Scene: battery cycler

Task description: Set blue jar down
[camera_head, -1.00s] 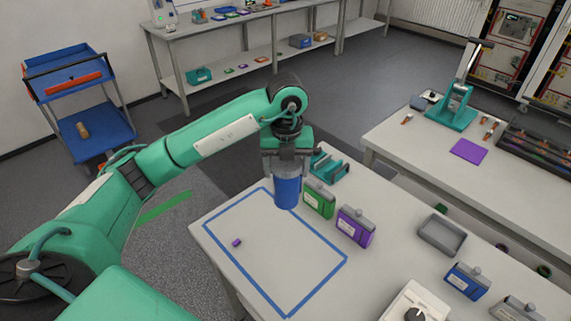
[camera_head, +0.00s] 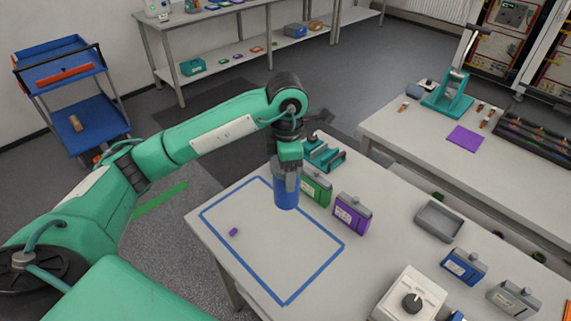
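The blue jar (camera_head: 286,195) is upright at the far right corner of the blue-taped rectangle (camera_head: 323,267) on the near table. My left gripper (camera_head: 286,178) comes down from above with its fingers around the jar's upper part, shut on it. The jar's lower edge appears at or just above the table top; I cannot tell whether it touches. My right gripper does not show.
A green box (camera_head: 316,188) and a purple box (camera_head: 352,212) stand close to the jar's right. A teal holder (camera_head: 323,154) is behind. A small purple piece (camera_head: 233,232) lies inside the rectangle, whose middle is otherwise clear. A grey tray (camera_head: 438,221) sits farther right.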

